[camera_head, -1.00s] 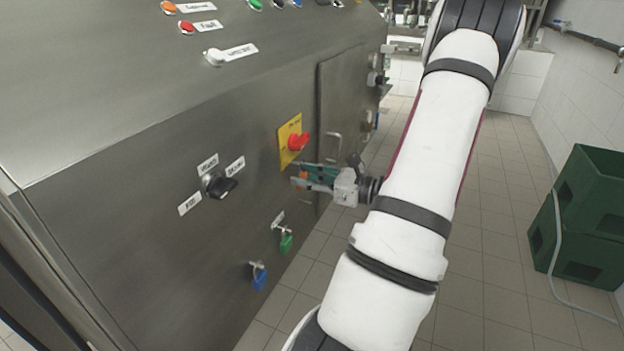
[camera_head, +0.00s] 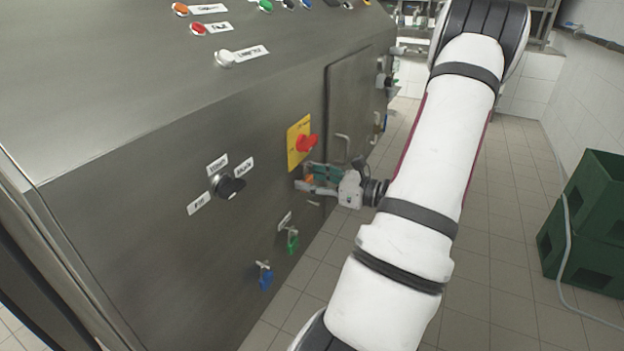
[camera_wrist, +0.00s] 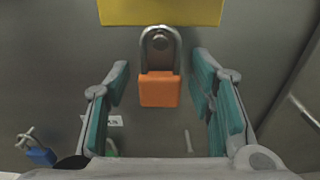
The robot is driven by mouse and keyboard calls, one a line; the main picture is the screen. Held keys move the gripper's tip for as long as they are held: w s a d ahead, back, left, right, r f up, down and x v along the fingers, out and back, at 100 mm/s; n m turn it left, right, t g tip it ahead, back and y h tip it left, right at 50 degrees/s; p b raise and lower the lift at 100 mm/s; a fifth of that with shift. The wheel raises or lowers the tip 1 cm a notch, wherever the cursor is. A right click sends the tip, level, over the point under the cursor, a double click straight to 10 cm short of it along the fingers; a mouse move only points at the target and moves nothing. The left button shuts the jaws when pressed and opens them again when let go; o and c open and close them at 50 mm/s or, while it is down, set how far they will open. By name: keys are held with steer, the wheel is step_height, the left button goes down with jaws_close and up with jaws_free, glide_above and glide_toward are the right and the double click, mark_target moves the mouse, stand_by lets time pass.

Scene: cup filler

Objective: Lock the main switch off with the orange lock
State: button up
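The main switch is a red knob (camera_head: 307,143) on a yellow plate (camera_head: 293,153) on the steel machine's side panel. The plate's lower edge also shows at the top of the wrist view (camera_wrist: 160,11). The orange lock (camera_wrist: 159,90) hangs upright by its grey shackle from a round peg just below the plate. In the head view only a bit of orange shows between my fingers. My gripper (camera_head: 312,180) is at the panel below the switch. Its teal-padded fingers are open on either side of the lock, with a gap at each side.
A blue padlock (camera_head: 266,279) and a green padlock (camera_head: 292,241) hang lower on the panel. A black selector knob (camera_head: 229,186) is left of the switch. A door with a handle (camera_head: 343,146) is to the right. Green crates (camera_head: 590,225) stand at the far right.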

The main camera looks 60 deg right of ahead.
steer(key=shift+s, duration=0.1)
steer(key=s, duration=1.1)
steer(key=shift+s+d+r, duration=0.25)
steer(key=shift+s+d, duration=0.15)
steer(key=shift+s+d, duration=0.1)
